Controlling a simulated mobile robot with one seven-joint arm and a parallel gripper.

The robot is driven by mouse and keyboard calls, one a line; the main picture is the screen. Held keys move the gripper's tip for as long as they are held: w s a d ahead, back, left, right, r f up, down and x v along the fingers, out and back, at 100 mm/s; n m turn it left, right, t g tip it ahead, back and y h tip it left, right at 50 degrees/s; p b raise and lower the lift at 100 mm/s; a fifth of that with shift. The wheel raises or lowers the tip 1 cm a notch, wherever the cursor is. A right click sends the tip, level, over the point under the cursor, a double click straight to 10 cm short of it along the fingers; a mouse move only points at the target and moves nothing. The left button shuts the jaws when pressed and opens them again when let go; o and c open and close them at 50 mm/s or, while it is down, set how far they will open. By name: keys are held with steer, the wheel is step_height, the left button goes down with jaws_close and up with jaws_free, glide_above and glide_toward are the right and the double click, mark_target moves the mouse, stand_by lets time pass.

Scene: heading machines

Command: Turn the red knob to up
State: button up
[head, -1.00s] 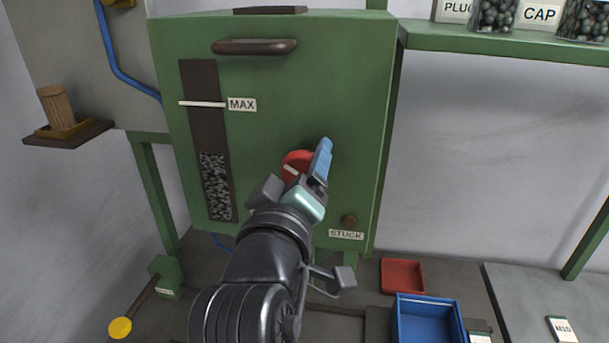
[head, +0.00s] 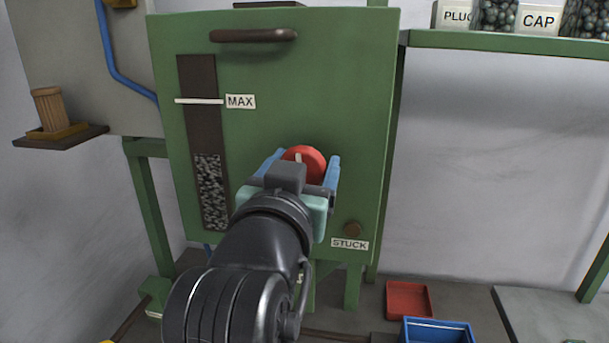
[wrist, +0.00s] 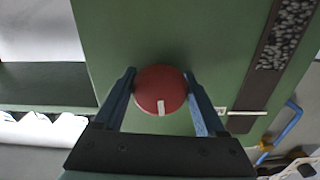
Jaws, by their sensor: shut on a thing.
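The red knob (head: 311,161) is on the green cabinet front, right of the gauge strip. It is round, with a short white mark that stands about upright in the head view. The knob also shows in the wrist view (wrist: 160,88), where the mark points down the picture, toward the same side as the gauge's white line. My gripper (head: 305,165) has its blue fingers on either side of the knob, shut on it. The knob's lower part is hidden behind my gripper in the head view.
A red tray (head: 409,300) and a blue bin (head: 437,331) lie below right. A shelf (head: 500,39) holds jars at upper right.

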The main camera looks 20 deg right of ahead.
steer(key=shift+f+m+b, duration=0.1)
steer(key=shift+m+b, duration=0.2)
steer(key=shift+m, duration=0.3)
steer(key=o, duration=1.3)
steer(key=shift+s+a, duration=0.1)
steer(key=shift+b+v, duration=2.85)
steer(key=shift+v, duration=3.55)
